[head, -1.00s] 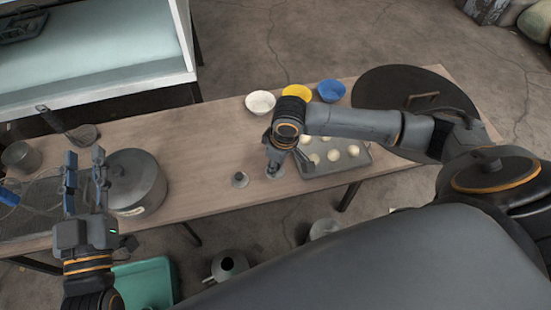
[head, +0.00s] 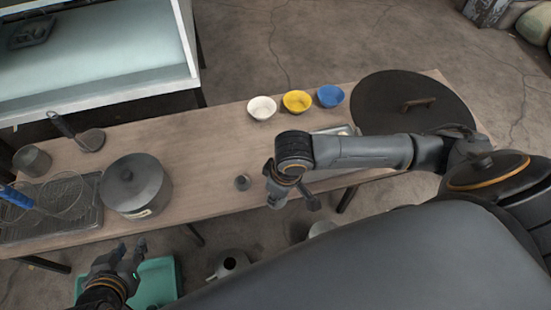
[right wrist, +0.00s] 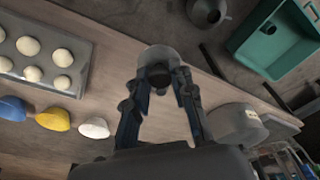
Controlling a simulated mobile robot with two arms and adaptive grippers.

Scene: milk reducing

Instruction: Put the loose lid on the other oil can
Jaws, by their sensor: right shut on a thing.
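My right gripper (head: 275,198) is over the table's front edge. In the right wrist view its fingers (right wrist: 160,78) are shut on a small grey round piece (right wrist: 158,54) with a dark part, which looks like the loose lid. One grey oil can (head: 230,264) with a spout and dark top stands on the floor in front of the table; it also shows in the right wrist view (right wrist: 207,12). Another pale round vessel (head: 322,228) on the floor is mostly hidden by my body. My left gripper (head: 130,250) is open and empty, low at left.
The wooden table (head: 210,145) carries a lidded pot (head: 137,185), three bowls (head: 297,102) and a large dark round lid (head: 410,102). A baking tray with pale buns (right wrist: 38,50) lies beside my right arm. A green crate (head: 155,282) is on the floor.

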